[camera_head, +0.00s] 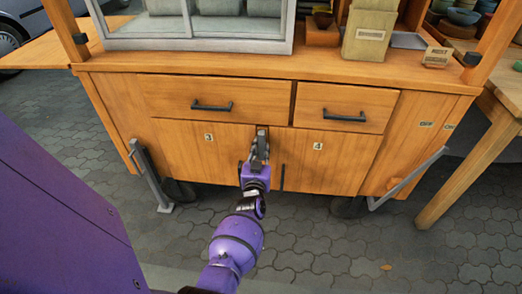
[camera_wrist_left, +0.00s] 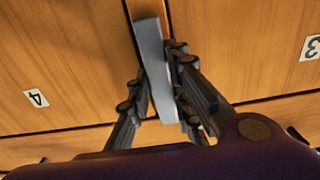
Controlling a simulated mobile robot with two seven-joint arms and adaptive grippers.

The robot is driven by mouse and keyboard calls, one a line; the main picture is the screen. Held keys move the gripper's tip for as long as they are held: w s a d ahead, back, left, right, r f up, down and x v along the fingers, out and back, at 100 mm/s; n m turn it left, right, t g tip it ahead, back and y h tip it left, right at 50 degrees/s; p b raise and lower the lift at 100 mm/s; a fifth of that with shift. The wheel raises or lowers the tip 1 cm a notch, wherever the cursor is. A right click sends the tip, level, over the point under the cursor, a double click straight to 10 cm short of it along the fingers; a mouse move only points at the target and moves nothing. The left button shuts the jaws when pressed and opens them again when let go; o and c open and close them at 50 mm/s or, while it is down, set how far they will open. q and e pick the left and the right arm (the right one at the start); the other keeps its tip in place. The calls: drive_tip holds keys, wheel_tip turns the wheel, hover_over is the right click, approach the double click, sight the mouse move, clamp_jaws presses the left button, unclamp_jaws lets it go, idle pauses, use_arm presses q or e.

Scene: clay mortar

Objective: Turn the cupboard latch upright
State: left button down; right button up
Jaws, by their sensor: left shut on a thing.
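The cupboard latch (camera_head: 262,130) is a grey metal bar at the seam between the doors numbered 3 and 4, just under the drawers. In the left wrist view the latch (camera_wrist_left: 152,50) is a flat bar running close to the line of the door gap, slightly tilted. My left gripper (camera_head: 260,148) reaches up to it from below. In the wrist view the left gripper (camera_wrist_left: 158,75) has a dark finger on each side of the bar and is shut on it. The fingers hide part of the latch in the head view. My right gripper is not in view.
Two drawers with black handles (camera_head: 212,107) (camera_head: 344,116) sit above the doors. A dark door handle (camera_head: 283,178) is close right of my gripper. Metal props (camera_head: 150,176) (camera_head: 408,180) flank the cart. A wooden table (camera_head: 475,165) stands at right. Paving in front is clear.

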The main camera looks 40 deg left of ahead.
use_arm(q)
drive_tip(key=c, duration=1.6)
unclamp_jaws()
drive_tip(key=v, duration=1.2)
drive_tip(key=shift+d, duration=0.1)
